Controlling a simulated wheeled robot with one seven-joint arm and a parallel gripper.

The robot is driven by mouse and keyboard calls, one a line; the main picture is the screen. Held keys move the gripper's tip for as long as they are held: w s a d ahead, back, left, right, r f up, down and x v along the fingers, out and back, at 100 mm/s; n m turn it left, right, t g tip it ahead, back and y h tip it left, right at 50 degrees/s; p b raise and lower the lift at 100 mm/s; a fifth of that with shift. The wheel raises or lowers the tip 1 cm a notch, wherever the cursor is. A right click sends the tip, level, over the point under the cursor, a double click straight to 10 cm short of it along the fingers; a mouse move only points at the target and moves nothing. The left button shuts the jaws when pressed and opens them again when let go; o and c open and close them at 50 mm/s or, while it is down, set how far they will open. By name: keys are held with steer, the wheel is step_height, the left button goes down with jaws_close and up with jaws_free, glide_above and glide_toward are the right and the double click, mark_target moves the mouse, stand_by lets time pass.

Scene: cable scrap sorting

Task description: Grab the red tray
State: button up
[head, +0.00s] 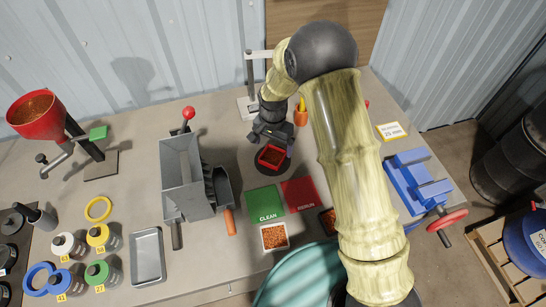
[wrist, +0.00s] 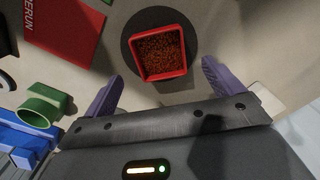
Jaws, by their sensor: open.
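The red tray (head: 272,156) is a small square tray filled with copper-coloured granules, standing on a round dark disc on the table. In the wrist view the red tray (wrist: 147,76) lies ahead of my gripper, between the lines of its two fingers. My gripper (head: 271,137) is open, right behind and above the tray in the head view. In the wrist view its purple fingers (wrist: 162,85) stand apart on either side of the tray's near end. I cannot tell whether either finger touches the tray.
A green CLEAN mat (head: 265,201) and a red RERUN mat (head: 300,195) lie in front. A granule-filled tray (head: 274,237) is by the green mat. A grey machine (head: 187,178) stands left, a blue vise (head: 417,181) right. A stand (head: 246,107) rises close behind.

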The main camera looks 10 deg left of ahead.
mark_target(273, 157)
steer(key=shift+a+f+p, duration=0.1)
steer(key=shift+f+p, duration=0.85)
steer(key=shift+f, duration=1.5)
steer(key=shift+s, duration=0.1)
steer(key=c, duration=1.1)
steer(key=shift+r, duration=0.15)
steer(key=shift+c, duration=0.2)
step_height(273, 157, up, 10)
steer(key=b, duration=0.2)
steer(key=shift+b, duration=0.3)
